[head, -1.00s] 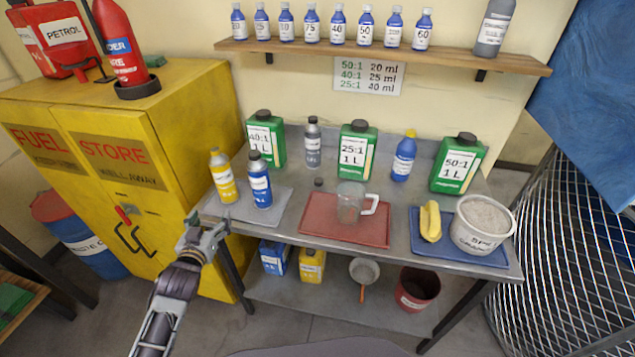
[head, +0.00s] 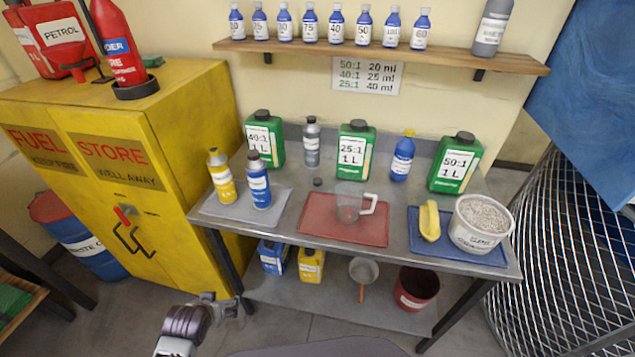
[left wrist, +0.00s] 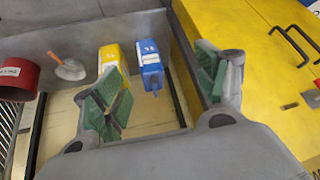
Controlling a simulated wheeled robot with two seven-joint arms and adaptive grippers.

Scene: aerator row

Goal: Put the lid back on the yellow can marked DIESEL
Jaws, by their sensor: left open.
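A yellow can (head: 311,266) stands beside a blue can (head: 272,258) on the table's lower shelf; the yellow can (left wrist: 110,56) and blue can (left wrist: 150,68) also show in the left wrist view. A yellow bottle (head: 221,178) stands on the grey mat on the tabletop. I cannot read DIESEL on either yellow container. A small dark cap (head: 318,183) lies on the tabletop by the red tray; I cannot tell whether it is the lid. My left gripper (head: 228,306) is open and empty, low in front of the table's left leg. My right gripper is not in view.
The red tray (head: 322,230) holds a clear jug (head: 350,203). A blue bottle (head: 258,182) stands close to the yellow bottle. A strainer (head: 363,272) and dark red bucket (head: 415,288) are below the tabletop. The yellow cabinet (head: 150,215) stands left of the table.

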